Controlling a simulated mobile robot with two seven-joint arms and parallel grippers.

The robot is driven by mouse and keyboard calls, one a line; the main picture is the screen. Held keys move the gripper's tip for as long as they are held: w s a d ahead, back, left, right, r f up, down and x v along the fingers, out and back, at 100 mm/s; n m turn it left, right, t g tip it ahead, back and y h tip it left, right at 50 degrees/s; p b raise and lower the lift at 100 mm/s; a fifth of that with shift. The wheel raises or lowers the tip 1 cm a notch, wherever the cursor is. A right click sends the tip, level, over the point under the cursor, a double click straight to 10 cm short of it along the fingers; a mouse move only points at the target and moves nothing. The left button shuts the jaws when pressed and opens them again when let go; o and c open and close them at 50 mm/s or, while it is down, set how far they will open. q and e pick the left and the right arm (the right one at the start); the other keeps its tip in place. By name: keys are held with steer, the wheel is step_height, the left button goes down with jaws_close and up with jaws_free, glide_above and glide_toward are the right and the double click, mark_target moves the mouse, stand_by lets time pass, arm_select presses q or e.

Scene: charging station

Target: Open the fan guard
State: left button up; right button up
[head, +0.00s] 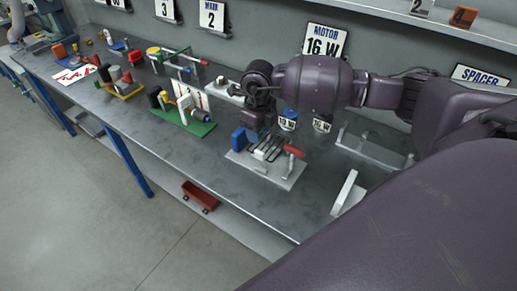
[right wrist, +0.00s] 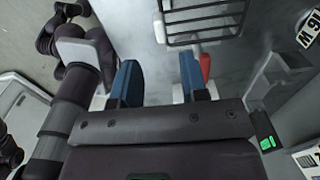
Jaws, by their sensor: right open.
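The fan guard (head: 268,148) is a dark wire grille on a pale base plate (head: 263,172) on the workbench. A red piece (head: 294,150) stands at its right side. In the right wrist view the grille (right wrist: 205,22) is at the top, with the red piece (right wrist: 205,66) partly hidden by a blue finger. My right gripper (head: 246,137) is over the left side of the fixture. Its two blue fingers (right wrist: 160,80) are apart, with nothing held between them. Exact contact with the guard cannot be told.
A green-based fixture (head: 200,127) and several coloured parts stand further left. A white bracket (head: 347,193) and a clear holder (head: 372,150) are to the right. The 16 W sign (head: 324,40) is behind. A red cart (head: 200,195) is on the lower shelf.

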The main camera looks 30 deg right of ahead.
mark_target(259, 151)
step_height(259, 151, down, 9)
steer(key=shift+r+p, duration=0.2)
steer(key=shift+p, duration=0.1)
jaws_close()
stand_by(0.3)
